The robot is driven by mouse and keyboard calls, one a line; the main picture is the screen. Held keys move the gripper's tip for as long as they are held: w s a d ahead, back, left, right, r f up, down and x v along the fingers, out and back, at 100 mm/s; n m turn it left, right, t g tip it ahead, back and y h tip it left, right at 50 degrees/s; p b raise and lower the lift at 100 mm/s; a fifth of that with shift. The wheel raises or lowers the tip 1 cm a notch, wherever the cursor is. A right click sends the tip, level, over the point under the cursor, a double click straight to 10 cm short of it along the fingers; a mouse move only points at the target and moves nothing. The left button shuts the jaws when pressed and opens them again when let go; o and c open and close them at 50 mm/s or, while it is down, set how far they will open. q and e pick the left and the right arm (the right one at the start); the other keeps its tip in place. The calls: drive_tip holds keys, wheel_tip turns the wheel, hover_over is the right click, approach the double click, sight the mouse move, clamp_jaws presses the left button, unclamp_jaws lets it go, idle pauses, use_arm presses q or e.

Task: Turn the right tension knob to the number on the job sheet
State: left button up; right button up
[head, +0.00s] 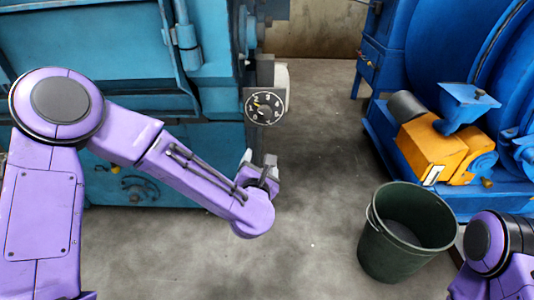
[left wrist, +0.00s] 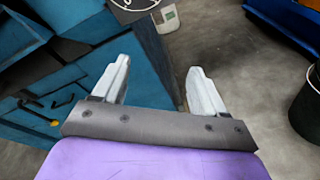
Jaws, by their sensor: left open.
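A round black dial with white numbers (head: 264,106) sits at the right edge of the blue-green machine. I take it for the tension knob. Its pale pointer is too small to read surely. Only the dial's lower edge (left wrist: 133,8) shows at the top of the left wrist view. My left gripper (head: 259,162) is open and empty, below the dial and apart from it. Its two pale fingers (left wrist: 158,68) are spread with bare floor and machine side behind them. My right arm shows at the lower right, but its gripper is out of view. I see no readable job sheet.
The blue-green machine (head: 215,100) fills the left and back. A dark green bin (head: 385,250) stands on the floor at right. A blue machine with an orange motor housing (head: 432,150) is behind it. A whitish container (left wrist: 168,20) stands beyond the dial. The middle floor is clear.

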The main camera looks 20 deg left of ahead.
sight(264, 116)
use_arm(q)
wheel_tip(264, 116, up, 7)
drive_tip(key=w+n+t+y+b, duration=0.1)
drive_tip(key=w+n+t+b, duration=0.15)
drive_tip(key=n, duration=0.45)
drive_tip(key=b+x, duration=0.1)
drive_tip(key=x, duration=0.8)
drive_tip(key=shift+w+a, duration=0.1)
drive_tip(key=shift+w, duration=0.3)
drive_tip(key=c, duration=1.1)
use_arm(e)
wheel_tip(264, 116, down, 6)
